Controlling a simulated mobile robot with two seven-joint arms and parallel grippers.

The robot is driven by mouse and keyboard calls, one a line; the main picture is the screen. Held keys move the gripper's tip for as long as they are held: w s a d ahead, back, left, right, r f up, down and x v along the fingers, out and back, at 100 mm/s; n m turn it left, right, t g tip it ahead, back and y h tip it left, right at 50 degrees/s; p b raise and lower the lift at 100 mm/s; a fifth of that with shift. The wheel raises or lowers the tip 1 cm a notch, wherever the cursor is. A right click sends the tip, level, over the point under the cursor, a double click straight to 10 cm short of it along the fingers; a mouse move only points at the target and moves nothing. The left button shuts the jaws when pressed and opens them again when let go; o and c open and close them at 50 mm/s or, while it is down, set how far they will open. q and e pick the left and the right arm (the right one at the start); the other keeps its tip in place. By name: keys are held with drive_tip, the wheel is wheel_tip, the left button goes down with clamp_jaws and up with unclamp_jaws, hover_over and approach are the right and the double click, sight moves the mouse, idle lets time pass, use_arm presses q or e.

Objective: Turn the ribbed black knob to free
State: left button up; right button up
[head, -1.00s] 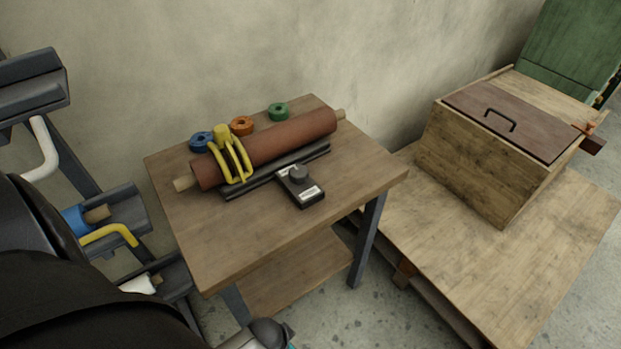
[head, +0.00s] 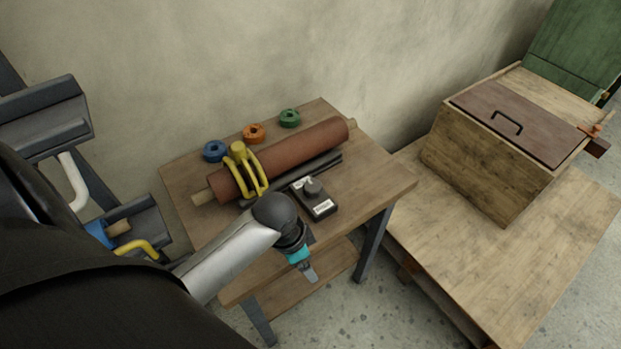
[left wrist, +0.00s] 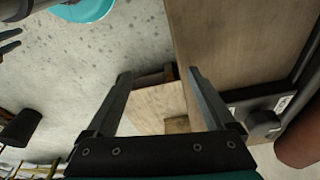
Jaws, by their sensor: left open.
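The ribbed black knob (head: 312,186) sits on a small black box (head: 322,209) with white labels, on the wooden table. It also shows at the right of the left wrist view (left wrist: 262,124), beside the fingers. My left gripper (head: 311,277) is at the table's front edge, nearer to me than the knob and apart from it. In the left wrist view its two fingers (left wrist: 158,74) are spread with nothing between them. The knob's exact pointer setting is too small to read. My right gripper is not in view.
A red-brown roll (head: 300,155) with a yellow clamp (head: 247,172) and a dark bar lie behind the knob box. Blue (head: 214,151), orange (head: 254,133) and green (head: 289,118) rings stand at the back. A wooden crate (head: 470,165) stands right. The table's right part is clear.

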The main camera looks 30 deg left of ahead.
use_arm(q)
drive_tip(key=w+a+r+m+h, duration=0.1)
drive_tip(key=w+a+r+m, duration=0.2)
drive_tip(key=w+a+r, duration=0.4)
drive_tip(key=m+h+p, duration=0.2)
drive_tip(key=m, duration=0.2)
approach(312, 185)
drive_tip(key=b+x, duration=0.2)
drive_tip(key=x, duration=0.6)
drive_tip(key=shift+d+f+b, duration=0.2)
drive_tip(key=shift+f+b, duration=0.1)
drive_tip(key=shift+f, duration=0.05)
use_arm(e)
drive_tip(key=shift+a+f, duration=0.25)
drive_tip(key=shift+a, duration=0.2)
use_arm(q)
drive_tip(key=shift+c, duration=0.2)
